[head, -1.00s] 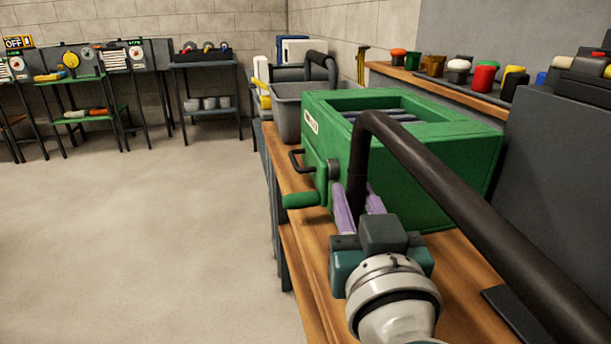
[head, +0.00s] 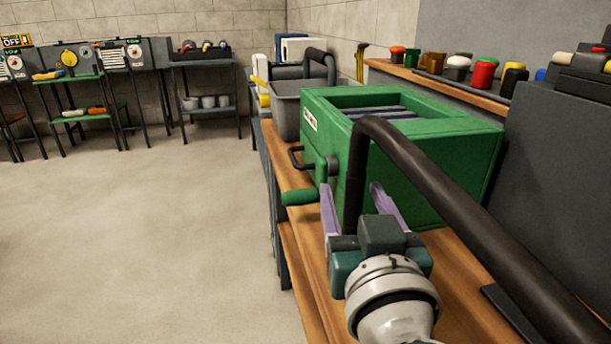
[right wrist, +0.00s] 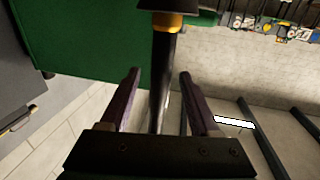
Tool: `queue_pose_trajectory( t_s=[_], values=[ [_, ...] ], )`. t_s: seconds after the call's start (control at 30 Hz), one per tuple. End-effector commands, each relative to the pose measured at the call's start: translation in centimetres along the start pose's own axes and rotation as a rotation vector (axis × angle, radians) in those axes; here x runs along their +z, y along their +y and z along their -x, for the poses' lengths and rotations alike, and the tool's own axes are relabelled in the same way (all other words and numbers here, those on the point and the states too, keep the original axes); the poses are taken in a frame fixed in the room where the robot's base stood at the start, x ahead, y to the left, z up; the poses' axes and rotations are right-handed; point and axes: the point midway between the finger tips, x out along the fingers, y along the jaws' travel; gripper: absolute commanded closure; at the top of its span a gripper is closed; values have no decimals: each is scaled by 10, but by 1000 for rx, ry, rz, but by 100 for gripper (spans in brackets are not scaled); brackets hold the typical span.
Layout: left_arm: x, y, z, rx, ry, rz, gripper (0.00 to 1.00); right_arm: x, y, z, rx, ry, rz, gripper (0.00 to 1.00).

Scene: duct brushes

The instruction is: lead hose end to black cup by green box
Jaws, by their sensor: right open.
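The dark hose (head: 450,193) arches from the lower right over the front of the green box (head: 428,165) and hangs straight down beside its near face. My right gripper (head: 351,187) is open, its two purple fingers apart on either side of the hanging hose. In the right wrist view the hose (right wrist: 164,80) runs between the spread fingers (right wrist: 159,73). A yellow-orange band (right wrist: 168,22) on it meets a black part (right wrist: 174,5), perhaps the cup, cut off by the frame's top. I cannot tell whether the hose end is inside it. My left gripper is not in view.
The green box stands on a wooden bench (head: 455,262), with a crank and green handle (head: 300,198) at its left side. A grey bin (head: 287,112) is behind it. A shelf with coloured brushes (head: 484,74) and a dark grey case (head: 560,170) are right. Open floor lies left.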

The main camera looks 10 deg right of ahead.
Motion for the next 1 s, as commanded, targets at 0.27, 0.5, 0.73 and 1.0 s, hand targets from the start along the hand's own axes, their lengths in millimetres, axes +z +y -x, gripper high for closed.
queue_pose_trajectory(
  t_s=[0.27,0.5,0.73,1.0],
  values=[
    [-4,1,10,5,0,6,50,-1,0,41,0,-4,1,37],
    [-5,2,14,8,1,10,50,0,0,85,0,-2,0,37],
    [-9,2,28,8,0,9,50,-23,-13,98,-84,17,-23,37],
    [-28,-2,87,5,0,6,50,-103,-78,123,-580,-104,-31,37]
  ],
)
